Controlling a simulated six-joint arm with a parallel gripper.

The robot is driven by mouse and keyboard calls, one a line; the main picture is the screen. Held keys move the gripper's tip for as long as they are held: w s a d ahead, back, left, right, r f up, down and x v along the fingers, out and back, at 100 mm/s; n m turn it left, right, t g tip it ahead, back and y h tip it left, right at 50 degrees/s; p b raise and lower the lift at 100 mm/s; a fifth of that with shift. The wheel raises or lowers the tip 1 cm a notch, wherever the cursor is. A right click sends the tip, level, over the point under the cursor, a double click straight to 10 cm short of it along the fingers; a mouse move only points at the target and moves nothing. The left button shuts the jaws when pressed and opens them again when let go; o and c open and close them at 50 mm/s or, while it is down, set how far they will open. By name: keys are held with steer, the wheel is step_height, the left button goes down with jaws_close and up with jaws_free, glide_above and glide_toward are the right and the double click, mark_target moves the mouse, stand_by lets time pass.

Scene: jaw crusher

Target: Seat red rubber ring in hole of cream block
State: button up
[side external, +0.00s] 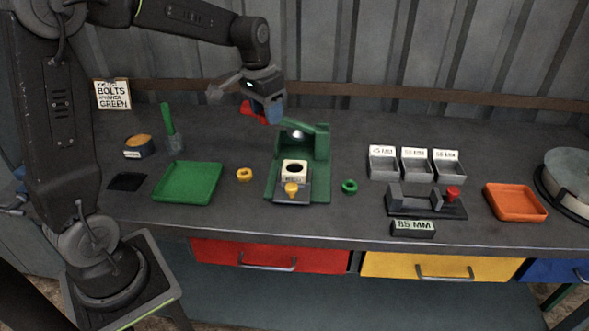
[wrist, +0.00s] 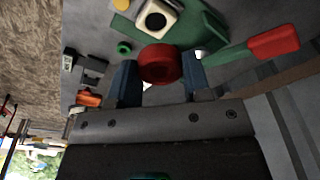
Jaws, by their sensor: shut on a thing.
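My gripper (side external: 268,112) is shut on the red rubber ring (wrist: 160,65), which sits between its blue fingertips in the wrist view. It is in the air above and behind the green jaw crusher (side external: 318,150), slightly left of it. The cream block (side external: 304,168) sits at the crusher's front, its dark round hole facing up and empty. The block also shows in the wrist view (wrist: 172,22), beyond the ring and apart from it. In the side view I cannot clearly tell the ring from the red near the gripper.
A green lever with a red handle (wrist: 273,43) reaches out close to my gripper. A yellow knob (side external: 291,189) stands before the block. A yellow ring (side external: 244,174) and a green ring (side external: 349,187) lie either side. A green tray (side external: 188,182) is left, grey bins (side external: 416,167) right.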

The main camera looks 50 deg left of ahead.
steer(key=a, duration=0.8)
glide_above(295, 169)
steer(key=f, duration=1.2)
steer(key=shift+s+f, duration=0.1)
steer(key=shift+s, duration=0.1)
step_height(295, 169, down, 4)
steer(key=shift+r, duration=0.1)
steer(key=shift+f, duration=0.25)
